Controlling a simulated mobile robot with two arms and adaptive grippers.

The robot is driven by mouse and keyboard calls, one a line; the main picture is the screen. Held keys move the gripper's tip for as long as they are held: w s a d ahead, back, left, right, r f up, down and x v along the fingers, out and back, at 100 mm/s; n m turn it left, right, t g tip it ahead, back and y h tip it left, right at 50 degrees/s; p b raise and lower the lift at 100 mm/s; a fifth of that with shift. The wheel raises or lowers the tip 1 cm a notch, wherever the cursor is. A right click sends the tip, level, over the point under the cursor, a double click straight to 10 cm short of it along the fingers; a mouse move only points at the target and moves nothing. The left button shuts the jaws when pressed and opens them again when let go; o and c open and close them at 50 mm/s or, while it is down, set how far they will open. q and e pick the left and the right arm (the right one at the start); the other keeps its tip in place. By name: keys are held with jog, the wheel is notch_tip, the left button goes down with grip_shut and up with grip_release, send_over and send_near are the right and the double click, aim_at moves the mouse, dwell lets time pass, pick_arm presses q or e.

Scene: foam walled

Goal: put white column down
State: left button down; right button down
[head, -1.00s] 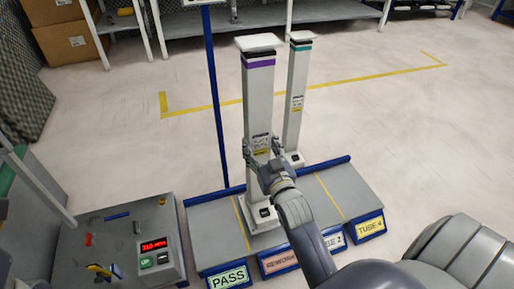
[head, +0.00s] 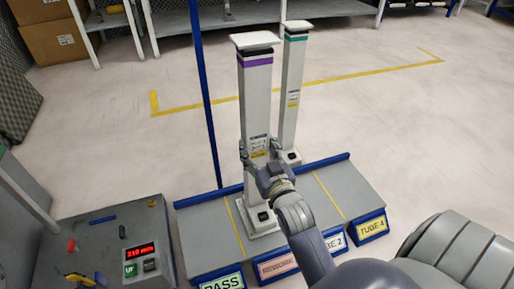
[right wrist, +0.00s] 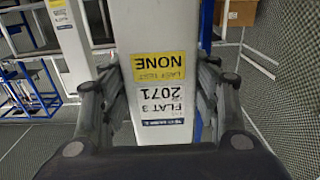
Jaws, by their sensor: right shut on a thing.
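A white column (head: 257,105) with a purple band and a flat top plate stands upright over the grey platform (head: 207,247), in the second bay behind the red-lettered REWORK label (head: 278,263). Its square foot is at the platform's surface; I cannot tell whether it bears its full weight there. My right gripper (head: 263,165) is shut on the column's shaft around mid-height. In the right wrist view, both fingers (right wrist: 160,95) press the sides of the column (right wrist: 158,40), beside its upside-down label. My left gripper is out of view.
A second white column (head: 293,85) with a teal band stands close behind on the right. A blue post (head: 204,95) rises at the left. A grey control box (head: 110,245) with a red display sits left of the platform. Bare floor lies beyond.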

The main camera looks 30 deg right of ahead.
jog(key=shift+r, duration=0.25)
jog(key=c, duration=0.6)
grip_release()
jog(key=shift+f, duration=0.25)
